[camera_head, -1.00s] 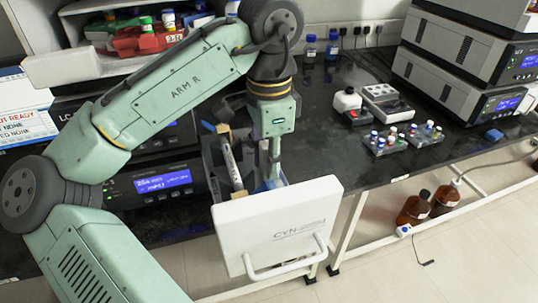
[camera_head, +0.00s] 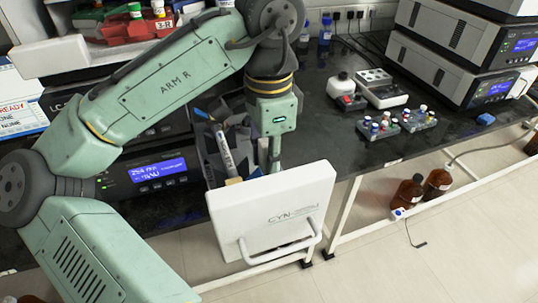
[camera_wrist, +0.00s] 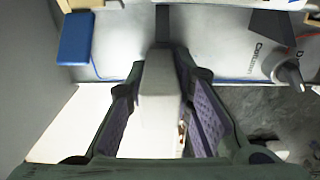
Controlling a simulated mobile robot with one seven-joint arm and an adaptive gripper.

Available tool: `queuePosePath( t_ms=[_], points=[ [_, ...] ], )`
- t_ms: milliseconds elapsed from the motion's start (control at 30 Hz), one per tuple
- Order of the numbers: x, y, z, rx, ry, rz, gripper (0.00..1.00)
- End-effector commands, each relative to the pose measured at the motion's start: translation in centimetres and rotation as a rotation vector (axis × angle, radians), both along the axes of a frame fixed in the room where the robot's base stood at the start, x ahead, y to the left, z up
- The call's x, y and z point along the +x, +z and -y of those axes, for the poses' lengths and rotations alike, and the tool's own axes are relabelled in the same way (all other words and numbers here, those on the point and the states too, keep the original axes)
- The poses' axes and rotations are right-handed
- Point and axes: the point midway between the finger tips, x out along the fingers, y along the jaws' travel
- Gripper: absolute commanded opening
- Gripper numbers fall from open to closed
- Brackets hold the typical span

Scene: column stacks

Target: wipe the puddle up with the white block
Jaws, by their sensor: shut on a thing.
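In the wrist view, the white block (camera_wrist: 160,88) is a pale grey-white piece between the two purple-padded fingers of my gripper (camera_wrist: 160,70), which is shut on it. In the head view, my gripper (camera_head: 275,158) points down into the open drawer behind its white front panel (camera_head: 268,215). The block is hidden there or cannot be made out. No puddle can be made out in either view.
A marker (camera_head: 226,152) stands tilted in the drawer, left of my gripper. A blue block (camera_wrist: 75,38) shows in the wrist view. Bottles and vial racks (camera_head: 378,128) stand on the black bench to the right. Brown bottles (camera_head: 407,191) stand below.

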Motion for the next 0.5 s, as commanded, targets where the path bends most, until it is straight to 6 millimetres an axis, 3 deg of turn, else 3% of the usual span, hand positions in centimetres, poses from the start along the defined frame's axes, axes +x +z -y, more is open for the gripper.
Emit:
queuePosePath(
  t_ms=[500],
  points=[
    [2.3, 0.1, -0.7, -0.001, 0.001, 0.001, 0.05]
  ],
)
